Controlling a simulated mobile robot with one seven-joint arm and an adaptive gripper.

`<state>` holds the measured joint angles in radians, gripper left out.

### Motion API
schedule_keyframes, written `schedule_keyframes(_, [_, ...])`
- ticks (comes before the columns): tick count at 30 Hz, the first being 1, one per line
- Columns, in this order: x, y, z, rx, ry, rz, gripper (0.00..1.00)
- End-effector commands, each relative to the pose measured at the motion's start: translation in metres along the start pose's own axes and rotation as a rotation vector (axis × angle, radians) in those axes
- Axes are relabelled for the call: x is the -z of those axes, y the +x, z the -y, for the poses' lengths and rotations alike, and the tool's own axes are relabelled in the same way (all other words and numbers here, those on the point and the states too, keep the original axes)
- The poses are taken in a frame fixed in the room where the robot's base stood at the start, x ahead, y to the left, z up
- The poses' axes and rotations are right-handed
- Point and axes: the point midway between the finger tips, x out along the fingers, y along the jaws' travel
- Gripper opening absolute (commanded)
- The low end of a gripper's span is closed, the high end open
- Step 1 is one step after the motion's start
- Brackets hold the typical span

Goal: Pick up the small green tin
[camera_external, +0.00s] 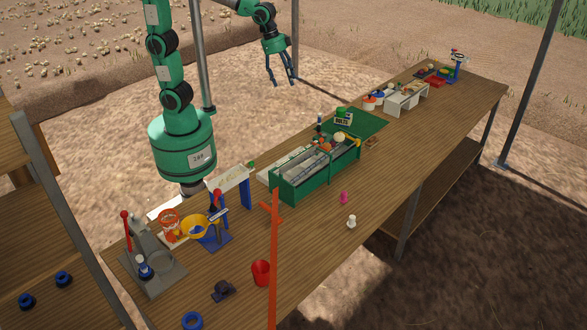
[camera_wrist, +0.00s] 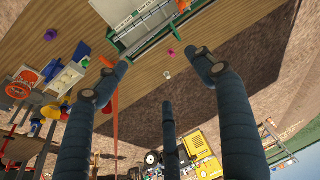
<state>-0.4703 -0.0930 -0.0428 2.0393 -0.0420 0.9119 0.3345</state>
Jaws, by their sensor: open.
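My gripper (camera_external: 283,82) hangs in the air at the upper middle of the external view, with its dark blue fingers spread and nothing between them. In the wrist view its fingers (camera_wrist: 160,75) also stand apart and empty. A small green object (camera_external: 342,112) shows at the "BOLTS" sign behind the green elevator; it may be the tin, but it is too small to tell. My gripper is well apart from it. I cannot make out a green tin in the wrist view.
The long wooden table (camera_external: 440,125) carries a green elevator box (camera_external: 287,188), a red cup (camera_external: 261,273), a pink piece (camera_external: 344,198), a white piece (camera_external: 351,222) and a yellow bowl (camera_external: 194,226). An orange post (camera_external: 274,255) stands in front. The table's right front is mostly clear.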

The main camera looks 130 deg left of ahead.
Motion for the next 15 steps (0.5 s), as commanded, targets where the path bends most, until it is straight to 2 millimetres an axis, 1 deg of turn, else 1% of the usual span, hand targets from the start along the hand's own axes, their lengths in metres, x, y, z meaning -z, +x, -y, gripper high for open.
schedule_keyframes(1, [0.007,0.007,0.016,0.003,-0.011,0.01,0.69])
schedule_keyframes(7, [0.029,0.035,0.075,0.011,-0.035,0.039,0.69])
schedule_keyframes(14, [0.042,0.072,0.149,0.016,-0.064,0.072,0.69])
schedule_keyframes(15, [0.043,0.079,0.162,0.017,-0.069,0.078,0.69])
